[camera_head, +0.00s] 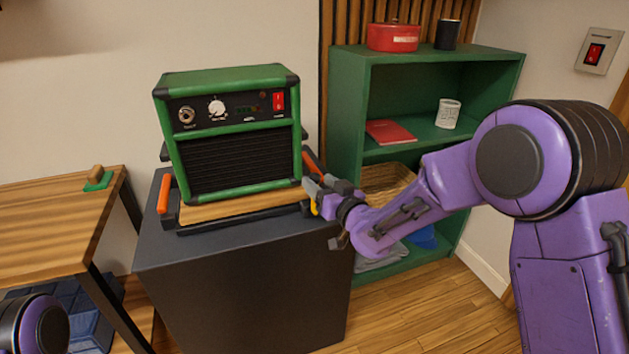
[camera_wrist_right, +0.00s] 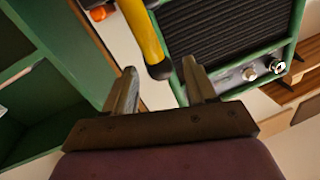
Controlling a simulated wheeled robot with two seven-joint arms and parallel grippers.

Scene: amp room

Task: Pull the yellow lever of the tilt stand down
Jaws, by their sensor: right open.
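The tilt stand (camera_head: 240,207) has a wooden top, a dark frame and orange side handles. It lies on a dark grey cabinet and carries a green amplifier (camera_head: 240,150). The yellow lever (camera_head: 314,208) is mostly hidden behind my right gripper (camera_head: 316,186) in the head view. In the right wrist view the yellow lever (camera_wrist_right: 146,36) is a bar with a black end. That end lies around the gap between the tips of my open right gripper (camera_wrist_right: 160,74); contact cannot be told. My left gripper is out of view; only part of my left arm shows.
The grey cabinet (camera_head: 245,290) stands under the stand. A green shelf (camera_head: 430,55) with a red pot (camera_head: 393,37), a white mug (camera_head: 448,113) and a basket (camera_head: 388,178) is behind my right arm. A wooden table (camera_head: 50,225) is at left.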

